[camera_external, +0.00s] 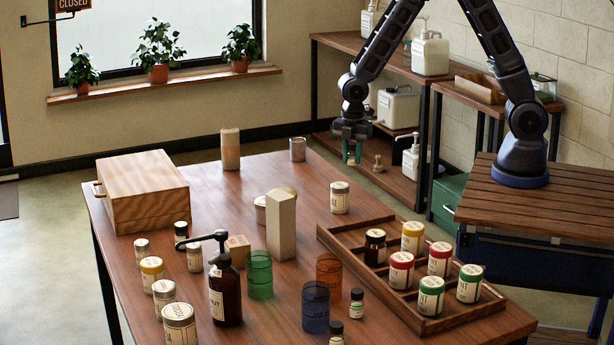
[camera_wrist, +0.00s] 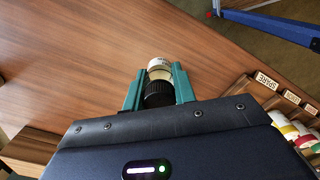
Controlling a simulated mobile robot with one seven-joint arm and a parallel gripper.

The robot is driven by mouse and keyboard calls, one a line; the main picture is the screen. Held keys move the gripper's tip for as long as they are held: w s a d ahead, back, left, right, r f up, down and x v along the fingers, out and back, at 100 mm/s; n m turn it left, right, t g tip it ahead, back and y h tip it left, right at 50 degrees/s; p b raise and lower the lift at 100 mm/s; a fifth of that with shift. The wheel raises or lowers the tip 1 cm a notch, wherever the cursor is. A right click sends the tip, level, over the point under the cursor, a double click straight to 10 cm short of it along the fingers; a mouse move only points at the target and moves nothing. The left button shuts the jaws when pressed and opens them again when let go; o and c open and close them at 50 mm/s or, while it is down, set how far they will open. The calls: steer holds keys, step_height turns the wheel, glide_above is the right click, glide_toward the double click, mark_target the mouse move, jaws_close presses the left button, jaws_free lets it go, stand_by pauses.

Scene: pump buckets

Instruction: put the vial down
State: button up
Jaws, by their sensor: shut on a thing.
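My gripper (camera_external: 352,156) hangs pointing down near the far right edge of the wooden table, as the outside view shows. In the wrist view its two green fingers (camera_wrist: 159,88) are shut on the vial (camera_wrist: 159,95), whose black ribbed cap sits between them. A white and cream part with lettering shows just beyond the cap; I cannot tell whether it is the vial's body or a jar behind it. In the outside view the vial is too small and hidden to make out. The table (camera_external: 215,200) lies below and to the left of my gripper.
A compartment tray (camera_external: 335,240) with several jars stands at the table's right; its labels show in the wrist view. A white-lidded jar (camera_external: 340,198) stands beyond it.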

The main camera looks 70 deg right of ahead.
mark_target(351, 197)
step_height(351, 197, down, 10)
stand_by(0.6)
steer(key=shift+f, duration=0.1)
steer(key=o, duration=0.9)
steer(key=shift+o, duration=0.2)
